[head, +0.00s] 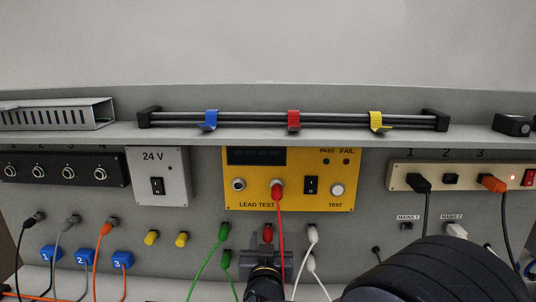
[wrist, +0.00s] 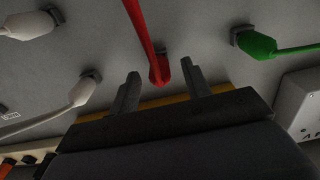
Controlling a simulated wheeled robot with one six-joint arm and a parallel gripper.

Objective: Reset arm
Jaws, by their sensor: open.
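My gripper (head: 266,277) is low in the middle of the head view, in front of the lower panel, just below a red plug (head: 268,233). In the wrist view my gripper (wrist: 162,88) shows two dark fingers spread apart. The red plug (wrist: 159,72) sits between and just beyond the fingertips there, with a visible gap to each finger. Nothing is held. A red lead (head: 281,235) hangs from the yellow lead tester (head: 300,199) and passes close beside my gripper. Part of my gripper hides the panel behind it.
Green plugs (head: 224,231) are to the left and white plugs (head: 312,234) to the right, their leads hanging down. A rail (head: 340,117) with blue, red and yellow clips lies on the shelf above. A 24 V box (head: 158,177) and a power strip (head: 455,178) flank the tester.

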